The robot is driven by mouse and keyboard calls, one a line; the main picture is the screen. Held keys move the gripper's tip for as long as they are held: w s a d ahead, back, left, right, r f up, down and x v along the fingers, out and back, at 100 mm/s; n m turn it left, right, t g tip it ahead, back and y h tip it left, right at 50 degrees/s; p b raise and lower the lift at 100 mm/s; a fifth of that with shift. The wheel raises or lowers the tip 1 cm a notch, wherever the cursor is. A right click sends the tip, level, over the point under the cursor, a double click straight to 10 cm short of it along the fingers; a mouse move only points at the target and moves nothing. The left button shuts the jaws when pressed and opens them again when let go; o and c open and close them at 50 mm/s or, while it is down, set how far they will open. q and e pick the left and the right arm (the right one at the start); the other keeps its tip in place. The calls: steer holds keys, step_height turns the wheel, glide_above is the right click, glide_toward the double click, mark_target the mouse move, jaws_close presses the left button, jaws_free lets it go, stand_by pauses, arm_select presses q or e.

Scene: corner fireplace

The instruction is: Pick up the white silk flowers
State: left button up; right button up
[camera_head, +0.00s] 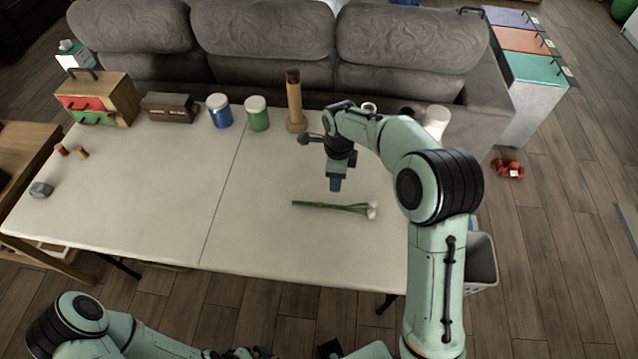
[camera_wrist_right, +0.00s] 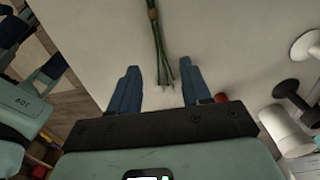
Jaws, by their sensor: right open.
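The white silk flowers (camera_head: 335,206) lie flat on the table as a thin green bunch, with small white blooms at the right end. A brown tie binds the stems. In the right wrist view the green stems (camera_wrist_right: 160,42) run down between the finger lines and fan out; the white blooms do not show there. My right gripper (camera_head: 335,184) points down above the table, just behind the bunch in the head view. Its two blue fingers (camera_wrist_right: 161,72) are apart with nothing held. My left arm is at the bottom left, its gripper mostly cut off by the frame edge.
The white table (camera_head: 150,190) is clear around the flowers. Along its back stand a wooden drawer box (camera_head: 98,98), a brown box (camera_head: 170,107), blue (camera_head: 219,111) and green (camera_head: 257,113) jars, a wooden pepper mill (camera_head: 295,100) and a white cylinder (camera_head: 436,122). A grey sofa (camera_head: 265,45) stands behind.

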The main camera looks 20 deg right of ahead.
glide_above(334, 205)
step_height(334, 205, down, 7)
steer(key=shift+w+d+f, duration=0.1)
steer(key=shift+d, duration=0.05)
steer(key=shift+f, duration=3.05)
steer(key=shift+c, duration=0.3)
jaws_close()
